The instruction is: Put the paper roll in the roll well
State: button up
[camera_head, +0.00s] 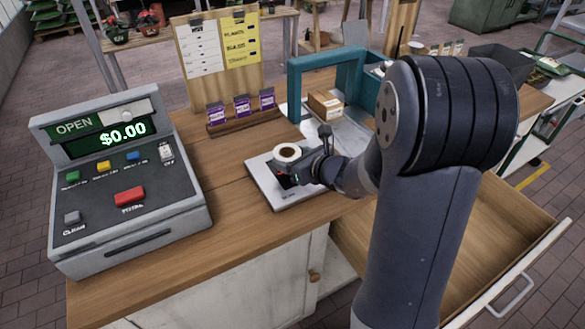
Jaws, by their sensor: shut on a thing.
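The paper roll (287,150) is white with a brown core, and its round end faces up. My gripper (294,170) is shut on it, above a flat pale plate (265,183) on the wooden counter. Whether the roll touches the plate cannot be told. My arm reaches in from the right and hides part of the counter. The grey cash register (130,185) stands at the left, with a display reading OPEN and $0.00. I cannot make out a roll well clearly.
A wooden rack with purple packets (242,107) stands behind the plate, before a notice board (218,65). A teal frame (325,60) and a small brown box (325,105) are behind my gripper. An open wooden drawer (500,225) juts out at the right. Counter between register and plate is clear.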

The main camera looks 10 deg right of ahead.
jog(key=shift+f, duration=1.7)
jog(key=shift+f, duration=0.1)
jog(key=shift+f+b, duration=0.1)
jog(key=shift+b, duration=0.35)
jog(key=o, duration=1.1)
